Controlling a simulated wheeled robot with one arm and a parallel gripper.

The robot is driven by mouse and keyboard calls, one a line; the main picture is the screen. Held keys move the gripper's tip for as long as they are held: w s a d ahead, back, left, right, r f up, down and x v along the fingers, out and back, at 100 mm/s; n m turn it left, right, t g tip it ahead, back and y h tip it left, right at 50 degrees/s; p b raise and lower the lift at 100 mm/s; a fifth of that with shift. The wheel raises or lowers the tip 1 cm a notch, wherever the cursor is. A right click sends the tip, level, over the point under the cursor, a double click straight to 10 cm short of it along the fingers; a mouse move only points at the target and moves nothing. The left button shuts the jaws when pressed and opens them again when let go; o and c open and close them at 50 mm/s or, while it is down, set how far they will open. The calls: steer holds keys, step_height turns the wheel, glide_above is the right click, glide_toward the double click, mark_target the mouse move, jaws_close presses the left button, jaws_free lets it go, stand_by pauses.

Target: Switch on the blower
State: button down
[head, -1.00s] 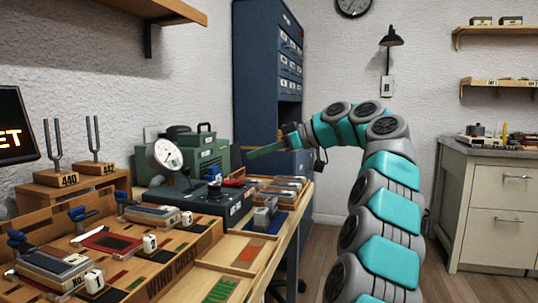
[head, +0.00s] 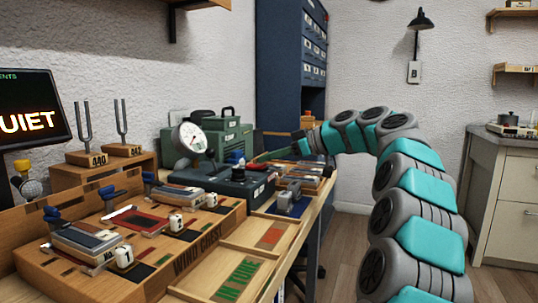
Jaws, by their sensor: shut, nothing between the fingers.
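The wooden wind chest (head: 200,245) with reed blocks and blue clamps fills the front left. Tuning forks (head: 122,122) on wooden boxes stand at the back left. Reed trays (head: 303,180) lie right of the dark box, under my arm. Open floor lies to the right.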

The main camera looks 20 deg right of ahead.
step_height(320, 180, down, 2)
steer(key=b, duration=0.5)
steer(key=shift+s+t+y, duration=0.1)
steer(key=shift+t+y, duration=0.3)
steer(key=shift+d+r+p, duration=0.1)
steer(key=shift+r+p, duration=0.35)
steer(key=shift+p, duration=0.2)
steer(key=shift+r, duration=0.35)
steer(key=r+v, duration=0.1)
steer(key=v, duration=1)
steer(key=shift+r, duration=0.25)
